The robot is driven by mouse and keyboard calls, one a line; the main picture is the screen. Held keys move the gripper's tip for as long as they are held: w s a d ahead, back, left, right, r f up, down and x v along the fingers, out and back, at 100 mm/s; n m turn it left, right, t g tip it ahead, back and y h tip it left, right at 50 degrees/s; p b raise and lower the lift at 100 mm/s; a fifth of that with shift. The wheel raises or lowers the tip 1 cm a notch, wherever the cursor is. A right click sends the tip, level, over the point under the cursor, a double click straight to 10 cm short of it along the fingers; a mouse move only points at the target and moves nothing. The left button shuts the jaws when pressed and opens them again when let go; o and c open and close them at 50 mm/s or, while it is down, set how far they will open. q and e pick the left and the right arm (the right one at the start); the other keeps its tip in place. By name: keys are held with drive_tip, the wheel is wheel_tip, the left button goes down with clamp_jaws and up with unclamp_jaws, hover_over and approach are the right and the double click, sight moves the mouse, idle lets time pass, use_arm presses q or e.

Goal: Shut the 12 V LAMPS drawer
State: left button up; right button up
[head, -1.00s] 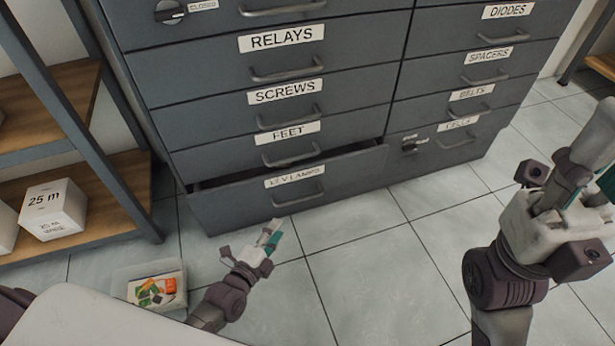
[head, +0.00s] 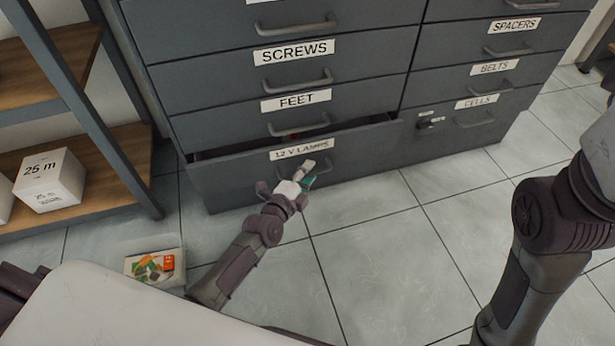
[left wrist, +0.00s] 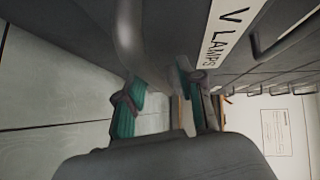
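The 12 V LAMPS drawer (head: 235,183) is the bottom left drawer of the dark grey cabinet. It stands partly out, with a dark gap above its front edge. My right gripper is out of view; only my right arm shows at the right.
The FEET drawer (head: 225,120) above and the CELLS drawer (head: 460,130) to the right look shut. A clear bin (head: 118,252) of small parts stands on the floor at lower left. A shelf with a white 25 m box (head: 50,182) stands left. Tiled floor ahead is clear.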

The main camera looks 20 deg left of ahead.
use_arm(q)
clamp_jaws()
idle(0.4)
